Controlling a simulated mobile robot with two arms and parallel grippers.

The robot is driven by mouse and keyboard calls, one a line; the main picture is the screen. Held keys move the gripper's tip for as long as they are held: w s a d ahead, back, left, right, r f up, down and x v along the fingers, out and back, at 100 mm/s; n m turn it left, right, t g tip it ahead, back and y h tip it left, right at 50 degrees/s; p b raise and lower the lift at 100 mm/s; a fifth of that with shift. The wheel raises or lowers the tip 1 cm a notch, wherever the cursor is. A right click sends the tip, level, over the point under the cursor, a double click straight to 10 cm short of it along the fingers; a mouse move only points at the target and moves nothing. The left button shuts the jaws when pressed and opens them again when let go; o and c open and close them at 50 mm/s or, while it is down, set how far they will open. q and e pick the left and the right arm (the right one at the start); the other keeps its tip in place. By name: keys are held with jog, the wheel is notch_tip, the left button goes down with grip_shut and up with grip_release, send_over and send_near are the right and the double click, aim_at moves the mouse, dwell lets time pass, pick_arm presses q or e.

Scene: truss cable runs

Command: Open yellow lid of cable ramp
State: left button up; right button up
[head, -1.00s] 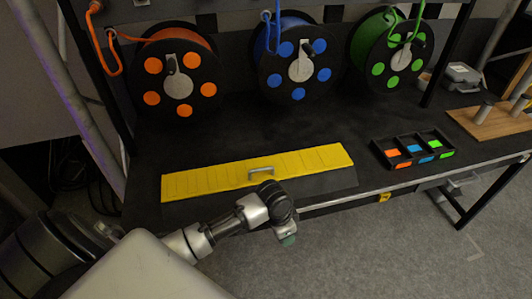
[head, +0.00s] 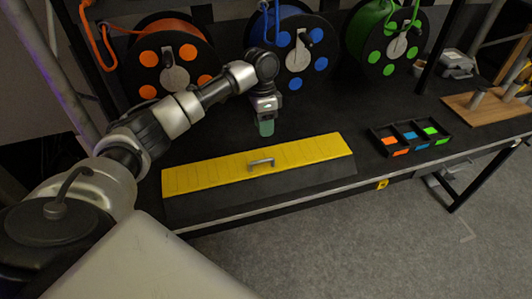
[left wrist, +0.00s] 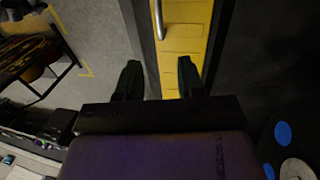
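The yellow lid (head: 212,172) lies flat on the black cable ramp (head: 310,181) along the table's front and looks shut. Its grey bar handle (head: 261,163) stands at the middle of the lid. My left gripper (head: 266,128) points down above the table, and in the picture its tips are just behind the lid's back edge, near the handle. In the left wrist view its two dark fingers (left wrist: 160,79) are apart with nothing between them. The yellow lid (left wrist: 185,45) and the handle (left wrist: 160,18) show beyond them, with the handle ahead of the fingertips. My right gripper is in neither view.
Orange (head: 174,77), blue (head: 296,62) and green (head: 396,48) cable reels stand at the back. A black tray (head: 409,140) with coloured pieces sits right of the ramp. A wooden board (head: 485,107) lies at the far right. The black tabletop between ramp and reels is clear.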

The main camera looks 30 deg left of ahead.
pick_arm(q)
jog(key=p, duration=0.1)
send_over(266, 154)
jog(key=s+d, duration=0.3)
jog(key=s, duration=0.1)
notch_tip(266, 154, down, 10)
jog(key=shift+s+a, duration=0.1)
grip_shut()
